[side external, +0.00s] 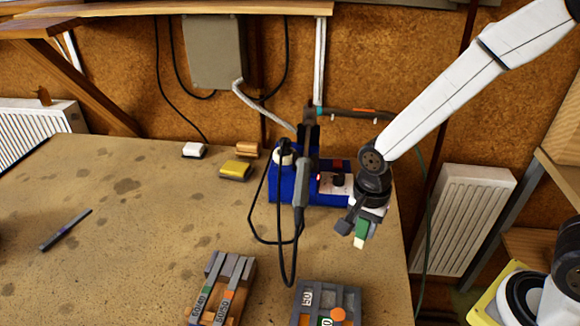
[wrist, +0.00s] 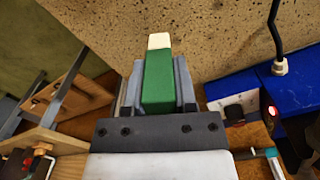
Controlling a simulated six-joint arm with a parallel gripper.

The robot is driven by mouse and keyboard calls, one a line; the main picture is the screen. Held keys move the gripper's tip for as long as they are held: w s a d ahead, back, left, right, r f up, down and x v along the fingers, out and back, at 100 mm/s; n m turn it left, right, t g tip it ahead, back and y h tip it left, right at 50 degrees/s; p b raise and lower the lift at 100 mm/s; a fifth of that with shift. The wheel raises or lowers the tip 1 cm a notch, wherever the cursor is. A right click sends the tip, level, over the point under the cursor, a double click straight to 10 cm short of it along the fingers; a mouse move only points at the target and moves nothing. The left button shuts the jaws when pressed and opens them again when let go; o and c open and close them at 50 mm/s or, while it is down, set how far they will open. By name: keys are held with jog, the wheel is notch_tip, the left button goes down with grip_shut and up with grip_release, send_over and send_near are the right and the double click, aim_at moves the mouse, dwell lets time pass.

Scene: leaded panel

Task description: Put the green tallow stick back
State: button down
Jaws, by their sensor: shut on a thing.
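The green tallow stick (wrist: 158,78) has a green wrapper and a bare cream end. My gripper (wrist: 157,92) is shut on it, with one grey finger on each side. In the side external view the stick (side external: 361,230) hangs below my gripper (side external: 357,218), cream end down and slightly tilted, near the table's right edge and clear of other things. A grey rack (side external: 354,300) with an orange round piece and a green piece in it stands at the front, below the stick. Its front part is cut off by the picture's edge.
A blue soldering station (side external: 285,188) with a hanging iron and cable stands just left of my gripper. A second grey rack (side external: 243,268) with labelled bars is at the front. A yellow block (side external: 236,170) and a dark pen-like tool (side external: 66,230) lie on the table (side external: 140,240).

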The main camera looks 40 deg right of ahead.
aim_at(362, 236)
jog(key=shift+f, duration=1.55)
jog(key=shift+f, duration=0.15)
jog(key=shift+c, duration=2)
grip_release()
jog(key=shift+r, duration=6.2)
jog(key=shift+f, duration=0.1)
